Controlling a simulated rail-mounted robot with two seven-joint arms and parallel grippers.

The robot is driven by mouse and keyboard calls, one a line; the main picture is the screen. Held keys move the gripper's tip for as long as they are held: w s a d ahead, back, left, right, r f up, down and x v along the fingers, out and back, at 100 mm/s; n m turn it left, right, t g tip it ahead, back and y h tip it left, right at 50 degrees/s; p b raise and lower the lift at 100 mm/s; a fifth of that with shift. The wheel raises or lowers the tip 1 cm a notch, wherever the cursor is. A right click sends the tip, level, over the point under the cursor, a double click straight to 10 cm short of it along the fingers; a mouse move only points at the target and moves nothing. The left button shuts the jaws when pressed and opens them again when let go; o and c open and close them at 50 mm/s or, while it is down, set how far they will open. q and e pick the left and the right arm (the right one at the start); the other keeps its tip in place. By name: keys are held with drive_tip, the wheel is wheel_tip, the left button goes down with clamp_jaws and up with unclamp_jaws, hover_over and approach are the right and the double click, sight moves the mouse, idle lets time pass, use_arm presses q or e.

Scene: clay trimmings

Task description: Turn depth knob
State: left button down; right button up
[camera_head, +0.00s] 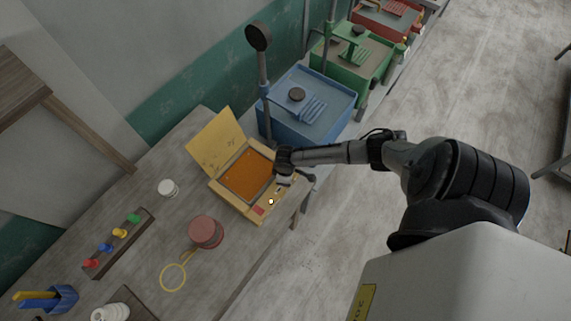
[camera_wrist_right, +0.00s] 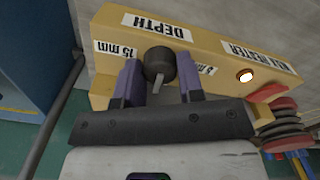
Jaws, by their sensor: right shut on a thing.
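The depth knob (camera_wrist_right: 159,63) is a dark round knob with a pointer bar, on the yellow front panel (camera_wrist_right: 215,48) under a "DEPTH" label. A "15 mm" label sits to its left; a second mm label to its right is partly covered. The pointer bar points roughly down in the right wrist view. My right gripper (camera_wrist_right: 160,80) has its purple fingers on either side of the knob and is shut on it. In the head view my right gripper (camera_head: 283,180) is at the front edge of the open yellow box (camera_head: 228,196), hiding the knob. My left gripper is not in view.
A lit round button (camera_wrist_right: 245,75) is beside the "WAX HEATER" label. A dark red round stack (camera_head: 206,231), yellow ring tool (camera_head: 173,278), white jar (camera_head: 168,188) and peg rack (camera_head: 120,243) share the table. A blue machine (camera_head: 310,102) stands behind the box.

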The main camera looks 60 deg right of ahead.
drive_tip(key=shift+m, duration=0.4)
drive_tip(key=o, duration=0.6)
drive_tip(key=shift+o, duration=0.2)
drive_tip(key=shift+r, duration=0.2)
wheel_tip(320, 180, up, 14)
drive_tip(key=shift+f, duration=0.25)
idle(0.5)
